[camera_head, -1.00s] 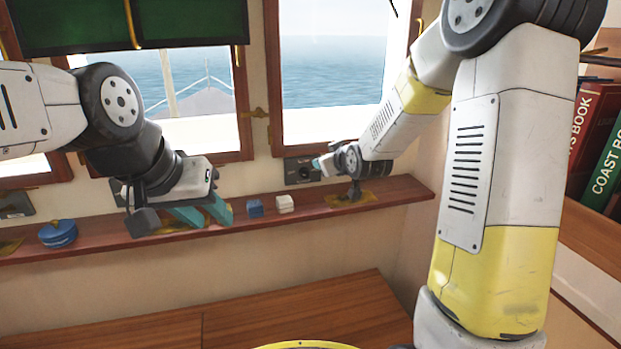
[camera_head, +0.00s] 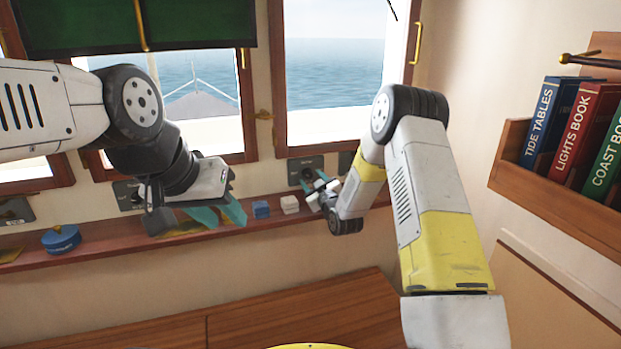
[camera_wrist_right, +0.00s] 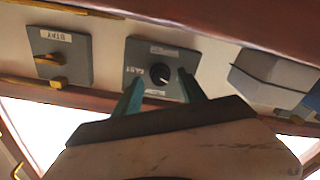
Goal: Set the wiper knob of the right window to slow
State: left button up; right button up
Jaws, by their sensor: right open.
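The dark wiper knob (camera_wrist_right: 160,75) sits on a grey panel (camera_wrist_right: 158,55) below the right window (camera_head: 335,60). The wrist view shows the panel upside down, with a "FAST" label beside the knob; other lettering and the knob's setting are too small to read. My right gripper (camera_wrist_right: 160,79) is open, its two teal fingers on either side of the knob in that view. I cannot tell whether they touch it. In the head view my right gripper (camera_head: 321,187) partly covers this panel (camera_head: 300,172). My left gripper (camera_head: 222,213) is open and empty over the shelf, further left.
A wooden shelf (camera_head: 110,248) runs under the windows. It holds a blue round tin (camera_head: 61,239), a blue block (camera_head: 261,209) and a white block (camera_head: 290,204). Another panel with a brass lever (camera_wrist_right: 50,65) is beside the knob panel. A bookshelf (camera_head: 560,185) is at right.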

jog(key=shift+x, duration=1.05)
jog(key=shift+c, duration=0.4)
grip_shut()
